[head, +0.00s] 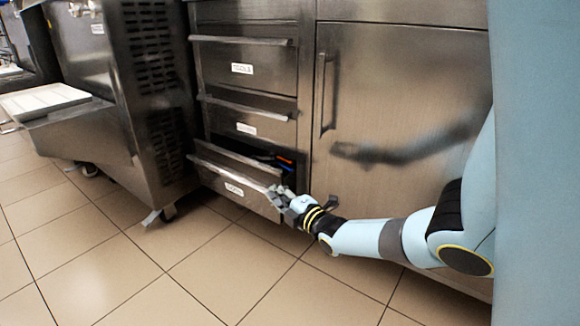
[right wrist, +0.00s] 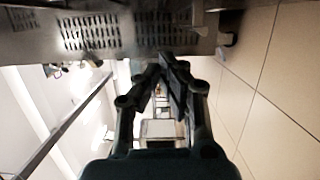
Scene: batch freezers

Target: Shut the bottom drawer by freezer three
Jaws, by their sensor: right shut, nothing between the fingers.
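The bottom drawer (head: 235,183) is a steel drawer with a white label, pulled partly out of the cabinet in the head view. Dark and coloured items, with some orange and blue, show in the gap behind its front. My right gripper (head: 278,196) is at the right end of the drawer front, close to its top edge; I cannot tell whether it touches. It is shut and empty. In the right wrist view its fingers (right wrist: 165,75) come together. My left gripper is not in view.
Two upper drawers, a middle one (head: 247,116) and a top one (head: 243,68), are shut above. A cabinet door (head: 395,130) is to the right. A steel freezer (head: 150,90) on casters stands left, with a tray (head: 45,101) sticking out. The tiled floor (head: 190,275) in front is clear.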

